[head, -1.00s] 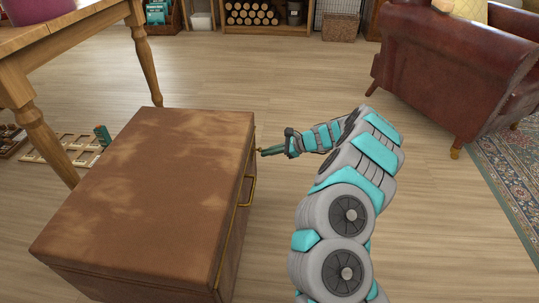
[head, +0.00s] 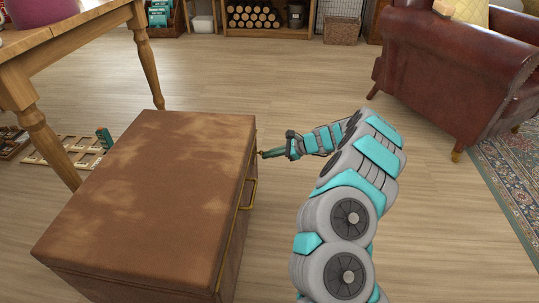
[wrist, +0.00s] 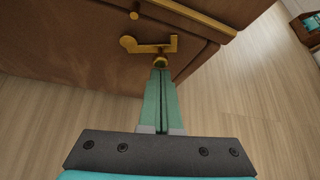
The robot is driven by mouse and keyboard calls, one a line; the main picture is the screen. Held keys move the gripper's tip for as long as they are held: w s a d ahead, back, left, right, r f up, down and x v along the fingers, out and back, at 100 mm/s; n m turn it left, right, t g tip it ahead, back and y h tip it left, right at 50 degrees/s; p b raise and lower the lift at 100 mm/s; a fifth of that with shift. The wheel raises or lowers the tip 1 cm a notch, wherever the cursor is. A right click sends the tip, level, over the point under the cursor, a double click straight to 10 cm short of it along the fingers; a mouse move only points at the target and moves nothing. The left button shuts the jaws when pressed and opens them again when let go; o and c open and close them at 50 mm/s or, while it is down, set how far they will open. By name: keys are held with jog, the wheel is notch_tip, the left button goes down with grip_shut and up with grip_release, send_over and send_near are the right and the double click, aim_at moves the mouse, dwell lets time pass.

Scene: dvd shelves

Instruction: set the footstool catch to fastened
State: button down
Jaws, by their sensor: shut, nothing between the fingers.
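The footstool (head: 150,190) is a brown, worn-looking box with a flat top, left of centre in the head view. Its brass catch shows in the wrist view (wrist: 150,46): a short flat bar with a round end at left and an upturned tip at right. A small brass stud (wrist: 134,14) sits above the bar, and a round brass knob (wrist: 160,62) sits just below it. My gripper (head: 262,153) is at the far right corner of the footstool. In the wrist view its shut, empty fingertips (wrist: 160,74) are at the knob; whether they touch it I cannot tell.
A brass handle (head: 248,193) runs along the footstool's right side. A wooden table (head: 60,55) stands at the left, a wooden tray (head: 65,152) lies beneath it, and a leather armchair (head: 440,75) stands at the right. The floor between is clear.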

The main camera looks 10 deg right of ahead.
jog(key=shift+r, duration=0.35)
dwell(0.3)
jog(key=shift+s+a+r+n+t+p, duration=0.2)
jog(key=shift+s+r+p, duration=0.3)
jog(key=shift+r, duration=0.2)
jog(key=shift+s+a+r+n+t+p, duration=0.1)
jog(key=shift+s+r+n+t+p, duration=0.1)
jog(key=shift+s+r+p, duration=0.3)
jog(key=shift+w+r, duration=0.15)
jog(key=shift+r, duration=0.1)
